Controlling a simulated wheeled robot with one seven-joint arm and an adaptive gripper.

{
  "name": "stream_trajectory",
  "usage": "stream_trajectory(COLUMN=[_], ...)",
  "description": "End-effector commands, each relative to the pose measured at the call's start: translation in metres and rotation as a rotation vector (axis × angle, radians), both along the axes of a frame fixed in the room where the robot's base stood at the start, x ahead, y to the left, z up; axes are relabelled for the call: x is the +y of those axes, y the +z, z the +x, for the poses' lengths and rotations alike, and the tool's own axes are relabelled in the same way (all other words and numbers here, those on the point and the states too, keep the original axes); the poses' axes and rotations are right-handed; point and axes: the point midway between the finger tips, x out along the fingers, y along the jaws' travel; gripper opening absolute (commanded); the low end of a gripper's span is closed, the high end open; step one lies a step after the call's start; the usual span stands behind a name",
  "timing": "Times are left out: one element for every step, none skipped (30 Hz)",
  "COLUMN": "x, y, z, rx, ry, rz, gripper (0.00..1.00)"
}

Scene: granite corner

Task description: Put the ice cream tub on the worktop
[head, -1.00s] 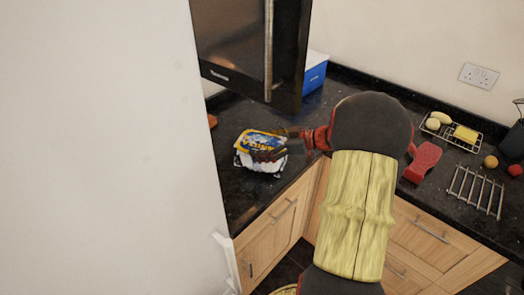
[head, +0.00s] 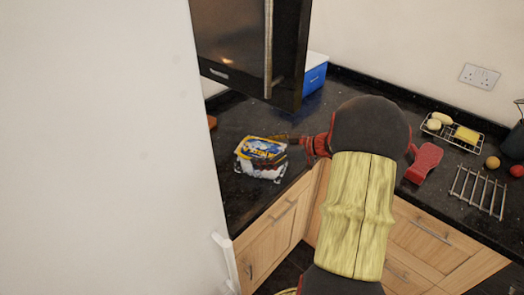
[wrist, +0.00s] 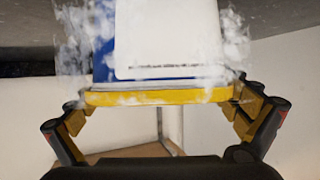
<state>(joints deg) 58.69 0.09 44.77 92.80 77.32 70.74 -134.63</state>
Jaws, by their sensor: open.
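The ice cream tub (head: 262,158), with a blue and yellow lid and a pale body, appears to rest upright on the dark worktop (head: 237,200), left of the corner. My gripper (head: 279,149) reaches in from the right, its open fingers at the tub's near right end. In the wrist view the tub (wrist: 165,40) fills the upper middle, showing a white panel, blue side and yellow rim. White vapour surrounds it. My open fingers (wrist: 160,106) stand on either side of the yellow rim; whether they touch it is unclear.
A dark open door (head: 245,50) with a handle hangs above and behind the tub. A blue and white box (head: 315,75) stands behind it. A rack with food (head: 452,130), a red object (head: 423,162) and a metal trivet (head: 478,190) occupy the right worktop. A white panel fills the left.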

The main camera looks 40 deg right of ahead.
Motion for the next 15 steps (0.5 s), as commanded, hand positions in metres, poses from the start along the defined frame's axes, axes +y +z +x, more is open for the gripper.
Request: stream_trajectory(x=[0.000, 0.000, 0.000, 0.000, 0.000, 0.000, 0.000, 0.000, -0.002, -0.005, -0.007, -0.010, -0.013, -0.016, -0.020], y=[0.000, 0.000, 0.000, 0.000, 0.001, 0.001, 0.002, 0.004, 0.006, 0.007, 0.009, 0.012, 0.015, 0.017, 0.021], z=[0.000, 0.000, 0.000, 0.000, 0.000, 0.000, 0.000, 0.000, -0.003, -0.007, -0.011, -0.017, -0.022, -0.028, -0.035], rx=[0.000, 0.000, 0.000, 0.000, 0.000, 0.000, 0.000, 0.000, 0.000, -0.001, 0.000, -0.001, -0.001, -0.001, -0.001], ry=[0.000, 0.000, 0.000, 0.000, 0.000, 0.000, 0.000, 0.000, -0.002, -0.003, -0.005, -0.005, -0.005, -0.006, -0.006], rz=[0.000, 0.000, 0.000, 0.000, 0.000, 0.000, 0.000, 0.001, -0.001, -0.001, -0.001, -0.002, -0.002, -0.002, -0.002], gripper=[1.00, 1.00, 1.00, 1.00, 1.00, 1.00, 1.00, 1.00, 1.00, 1.00, 1.00, 1.00, 1.00, 1.00, 1.00])
